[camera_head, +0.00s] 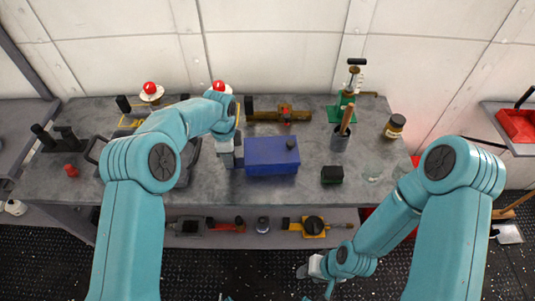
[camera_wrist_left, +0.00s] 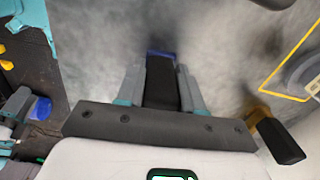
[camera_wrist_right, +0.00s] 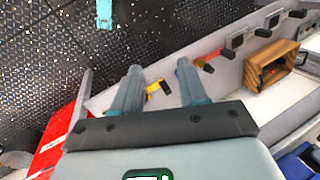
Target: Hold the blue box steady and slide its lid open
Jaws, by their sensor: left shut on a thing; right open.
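The blue box (camera_head: 271,157) lies on the grey workbench, with a small dark knob (camera_head: 291,144) on top near its right end. Its lid looks closed; I cannot make out a gap. My left gripper (camera_head: 236,157) is at the box's left end. In the left wrist view its fingers (camera_wrist_left: 161,85) are shut on a black part, with a strip of blue (camera_wrist_left: 160,53) just beyond it. My right gripper (camera_wrist_right: 153,88) is open and empty, low in front of the bench and well away from the box. Its fingertips are hard to see in the head view.
On the bench (camera_head: 215,188), a dark cup (camera_head: 340,139) with a wooden handle, a black block (camera_head: 332,175) and a jar (camera_head: 395,126) stand right of the box. A brown tool (camera_head: 278,115) lies behind it. A lower shelf (camera_head: 345,215) holds several tools.

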